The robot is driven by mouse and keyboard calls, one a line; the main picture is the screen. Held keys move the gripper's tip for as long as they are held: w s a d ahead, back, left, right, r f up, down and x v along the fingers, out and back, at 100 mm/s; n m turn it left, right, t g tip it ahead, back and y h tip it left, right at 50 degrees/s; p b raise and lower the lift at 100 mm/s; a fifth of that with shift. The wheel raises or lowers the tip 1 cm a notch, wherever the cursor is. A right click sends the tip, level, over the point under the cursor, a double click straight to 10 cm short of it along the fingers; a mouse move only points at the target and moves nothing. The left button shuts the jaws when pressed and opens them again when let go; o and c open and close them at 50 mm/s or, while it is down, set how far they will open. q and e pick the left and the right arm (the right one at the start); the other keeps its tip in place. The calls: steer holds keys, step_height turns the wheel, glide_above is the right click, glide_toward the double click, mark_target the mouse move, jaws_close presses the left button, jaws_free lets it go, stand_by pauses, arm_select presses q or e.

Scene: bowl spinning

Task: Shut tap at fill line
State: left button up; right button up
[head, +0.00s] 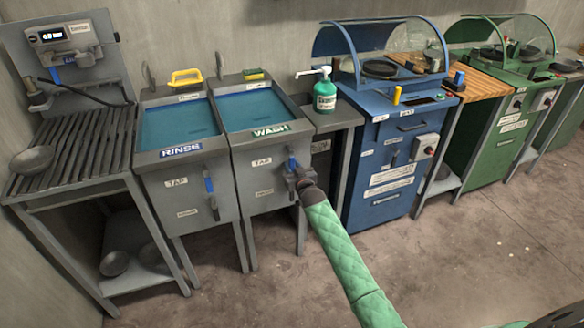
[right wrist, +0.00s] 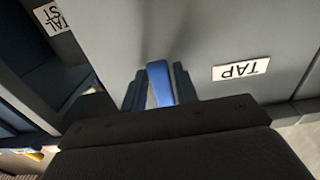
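The wash tub (head: 232,165), marked WASH, holds blue water; a fill line cannot be made out. Its blue tap lever (head: 292,163) stands roughly upright on the front panel, right of a TAP label. My right gripper (head: 291,181) is at this lever. In the right wrist view the blue lever (right wrist: 160,82) sits between the two fingers (right wrist: 160,92), which lie close on both sides and look shut on it. The valve below is hidden by the gripper. The rinse tub (head: 182,170) at left also holds water and has its own blue lever (head: 209,185). My left gripper is out of view.
A slatted rack (head: 75,150) with a metal bowl (head: 33,160) stands at left, more bowls below. A green soap bottle (head: 325,95) stands right of the wash tub. Blue (head: 390,140) and green (head: 505,115) machines line the wall. The floor in front is clear.

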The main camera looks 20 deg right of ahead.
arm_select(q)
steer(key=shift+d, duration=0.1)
arm_select(e)
steer(key=shift+o, duration=0.9)
steer(key=shift+s+f, duration=0.15)
steer(key=shift+s, duration=0.4)
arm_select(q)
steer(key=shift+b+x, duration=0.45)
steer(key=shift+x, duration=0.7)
arm_select(e)
steer(key=s, duration=0.6)
steer(key=shift+s+d, duration=0.15)
steer(key=shift+s, duration=0.2)
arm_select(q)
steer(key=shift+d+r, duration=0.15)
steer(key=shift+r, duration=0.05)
